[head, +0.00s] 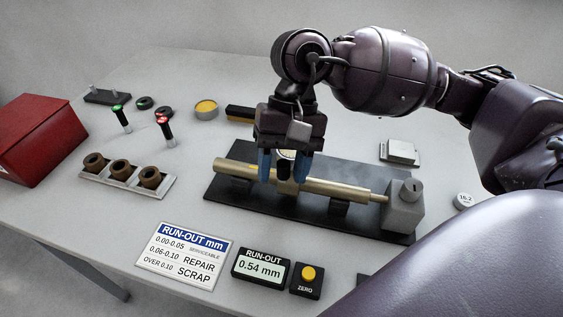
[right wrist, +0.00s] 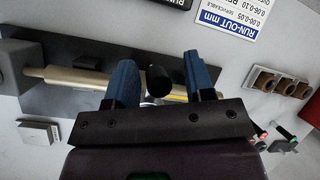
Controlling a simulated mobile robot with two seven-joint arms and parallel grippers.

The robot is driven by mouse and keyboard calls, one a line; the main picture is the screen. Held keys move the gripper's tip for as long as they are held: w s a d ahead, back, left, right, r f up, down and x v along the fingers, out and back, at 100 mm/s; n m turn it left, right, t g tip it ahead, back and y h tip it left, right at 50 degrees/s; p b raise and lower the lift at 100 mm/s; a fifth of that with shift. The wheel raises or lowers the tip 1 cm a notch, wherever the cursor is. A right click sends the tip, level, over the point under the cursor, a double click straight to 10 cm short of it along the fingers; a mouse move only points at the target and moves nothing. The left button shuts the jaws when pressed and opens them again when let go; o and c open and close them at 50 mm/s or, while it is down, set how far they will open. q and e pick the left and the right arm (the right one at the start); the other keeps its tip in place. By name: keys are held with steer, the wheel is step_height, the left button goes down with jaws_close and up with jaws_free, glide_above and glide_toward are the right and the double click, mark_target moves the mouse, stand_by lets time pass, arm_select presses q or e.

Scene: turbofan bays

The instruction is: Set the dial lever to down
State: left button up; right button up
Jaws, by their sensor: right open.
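A brass shaft (head: 335,190) lies on supports on a black base plate (head: 235,200); it also shows in the right wrist view (right wrist: 75,81). A round pale dial (head: 287,154) shows partly behind my right gripper (head: 284,168), which is over the shaft's middle. The gripper's blue fingers are open and point down. In the right wrist view, a black rounded knob (right wrist: 159,80), perhaps the dial lever's end, sits between the spread fingers (right wrist: 160,83), with a visible gap on each side. The lever's own position is mostly hidden. My left gripper is not in view.
A grey block (head: 405,207) stands at the shaft's right end. In front are a run-out sign (head: 184,255), a readout (head: 262,268) showing 0.54 mm and a yellow zero button (head: 308,274). Brown bushings (head: 122,169) and a red box (head: 38,135) are left.

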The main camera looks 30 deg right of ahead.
steer(key=v, duration=1)
steer(key=shift+d+r, duration=0.2)
steer(key=shift+r, duration=0.1)
steer(key=shift+a, duration=0.1)
